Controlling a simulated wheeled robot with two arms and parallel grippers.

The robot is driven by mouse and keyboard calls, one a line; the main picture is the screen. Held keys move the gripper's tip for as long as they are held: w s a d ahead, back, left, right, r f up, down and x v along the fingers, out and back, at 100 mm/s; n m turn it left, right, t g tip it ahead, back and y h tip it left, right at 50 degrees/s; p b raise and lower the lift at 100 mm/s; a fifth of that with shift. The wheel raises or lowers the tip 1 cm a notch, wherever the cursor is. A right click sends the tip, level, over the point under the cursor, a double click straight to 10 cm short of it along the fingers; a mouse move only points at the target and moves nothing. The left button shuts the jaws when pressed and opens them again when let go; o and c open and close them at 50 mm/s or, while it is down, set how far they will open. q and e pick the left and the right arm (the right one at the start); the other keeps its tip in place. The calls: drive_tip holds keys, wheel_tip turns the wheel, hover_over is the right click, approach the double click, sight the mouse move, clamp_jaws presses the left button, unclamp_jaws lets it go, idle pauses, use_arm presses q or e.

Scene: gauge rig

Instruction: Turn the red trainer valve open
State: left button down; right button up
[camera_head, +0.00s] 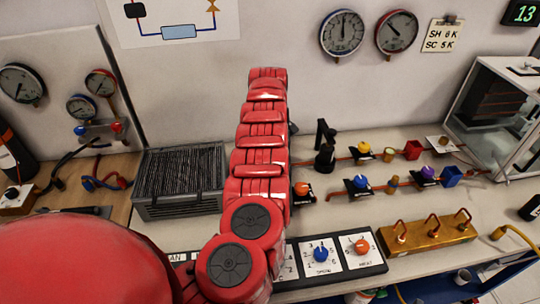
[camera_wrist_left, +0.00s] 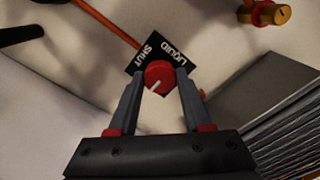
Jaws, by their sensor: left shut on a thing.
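In the left wrist view the red valve (camera_wrist_left: 159,76) is a round red knob with a white pointer line, on a black plate (camera_wrist_left: 139,59) lettered LIQUID and SHUT. The pointer line slants toward the lower left of that picture. My left gripper (camera_wrist_left: 160,84) is shut on the knob, one finger on each side. In the head view my red left arm stands in front, and I cannot see the gripper or the red valve there.
A finned grey unit (camera_head: 180,205) stands left of my arm; its fins fill the wrist view's lower right. An orange-knob valve (camera_head: 302,189) sits close right of the arm. Blue (camera_head: 360,182) and yellow (camera_head: 364,148) knobs and a brass block (camera_head: 428,236) lie further right.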

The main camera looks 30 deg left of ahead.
idle(0.3)
use_arm(q)
drive_tip(key=shift+c, duration=1.6)
unclamp_jaws()
wheel_tip(320, 180, up, 17)
drive_tip(key=p, duration=0.1)
drive_tip(key=shift+r+p, duration=0.2)
drive_tip(key=shift+p, duration=0.1)
